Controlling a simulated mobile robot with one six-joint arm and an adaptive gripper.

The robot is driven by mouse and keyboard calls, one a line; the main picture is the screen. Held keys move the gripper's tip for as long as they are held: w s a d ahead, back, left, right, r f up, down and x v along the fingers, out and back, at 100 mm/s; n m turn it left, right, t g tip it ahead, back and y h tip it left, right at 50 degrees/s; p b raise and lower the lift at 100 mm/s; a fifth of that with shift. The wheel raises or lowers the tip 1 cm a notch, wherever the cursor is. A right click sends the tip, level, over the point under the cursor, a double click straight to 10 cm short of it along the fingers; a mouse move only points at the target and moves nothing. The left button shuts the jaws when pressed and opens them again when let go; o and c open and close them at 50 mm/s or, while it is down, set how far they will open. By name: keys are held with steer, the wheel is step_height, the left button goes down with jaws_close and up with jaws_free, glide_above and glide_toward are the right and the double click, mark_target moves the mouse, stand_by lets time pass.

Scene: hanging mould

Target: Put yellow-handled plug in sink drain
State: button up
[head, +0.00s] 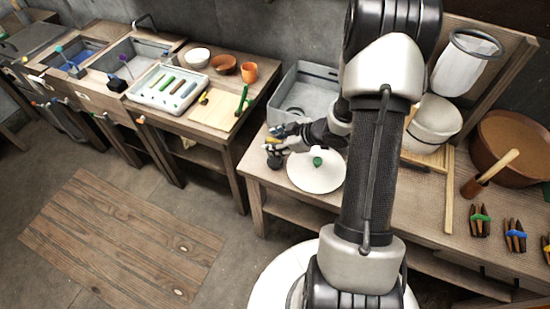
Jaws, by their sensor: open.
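The yellow-handled plug (275,161) stands near the front left edge of the right-hand worktop, its dark body low and a bit of yellow showing above it. My gripper (275,142) is open at the yellow handle, its fingers around or just beside it; I cannot tell whether they touch. The fingers partly hide the handle. A grey sink (318,72) is set in the worktop just behind my gripper. Its round drain (295,112) shows partly on the sink floor, and my arm hides the sink's right side.
A white round lid (316,177) with a green knob lies just right of the plug. A white pot (434,122) and brown bowl (515,140) stand further right. Left benches hold two more sinks, a tool tray (150,81) and a cutting board (215,114). A floor gap separates the benches.

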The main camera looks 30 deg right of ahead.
steer(key=shift+x, duration=0.8)
steer(key=shift+s, duration=0.1)
jaws_close()
